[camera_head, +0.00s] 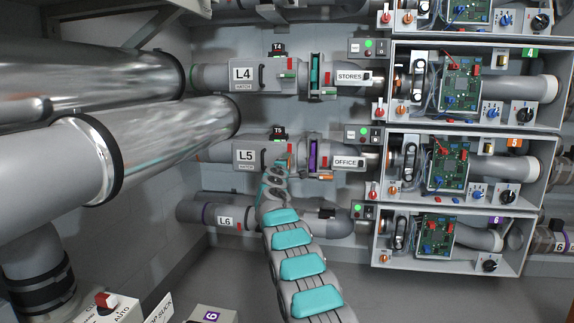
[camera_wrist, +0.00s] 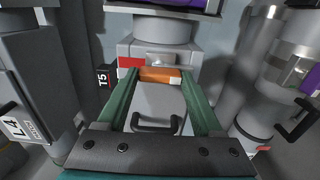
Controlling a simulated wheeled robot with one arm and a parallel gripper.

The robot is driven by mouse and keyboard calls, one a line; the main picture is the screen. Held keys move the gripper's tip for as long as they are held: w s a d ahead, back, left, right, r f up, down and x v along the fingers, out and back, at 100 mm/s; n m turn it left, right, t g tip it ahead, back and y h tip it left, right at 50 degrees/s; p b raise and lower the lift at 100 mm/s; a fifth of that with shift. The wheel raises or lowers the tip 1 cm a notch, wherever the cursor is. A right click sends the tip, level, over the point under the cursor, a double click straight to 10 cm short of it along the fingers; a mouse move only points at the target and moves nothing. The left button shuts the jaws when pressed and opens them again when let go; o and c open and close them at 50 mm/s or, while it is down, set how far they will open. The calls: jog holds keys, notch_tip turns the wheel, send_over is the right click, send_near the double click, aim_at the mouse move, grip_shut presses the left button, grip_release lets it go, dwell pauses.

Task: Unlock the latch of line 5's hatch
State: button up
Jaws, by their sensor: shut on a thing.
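The line 5 pipe with its L5 hatch (camera_head: 248,156) is in the middle of the head view. In the wrist view the grey hatch cover with its black handle (camera_wrist: 156,124) lies between and beyond my fingers. An orange bar, which looks like the latch (camera_wrist: 160,75), sits across the far end of the cover. My gripper (camera_wrist: 161,80) has its two green fingers against the ends of this bar and is shut on it. In the head view my gripper (camera_head: 283,161) is small at the right end of the L5 hatch, and my arm partly hides that spot.
The T5 tag (camera_wrist: 104,78) is close beside my left finger. Line 4 with its L4 hatch (camera_head: 243,74) runs above, and the L6 pipe (camera_head: 226,221) runs below. The OFFICE pipe end (camera_head: 346,161) and open control boxes stand to the right.

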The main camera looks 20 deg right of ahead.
jog(key=shift+a, duration=0.1)
dwell(0.3)
jog(key=o, duration=1.4)
jog(key=shift+c, duration=0.2)
jog(key=b+v, duration=0.3)
jog(key=v, duration=0.4)
jog(key=shift+s+a, duration=0.25)
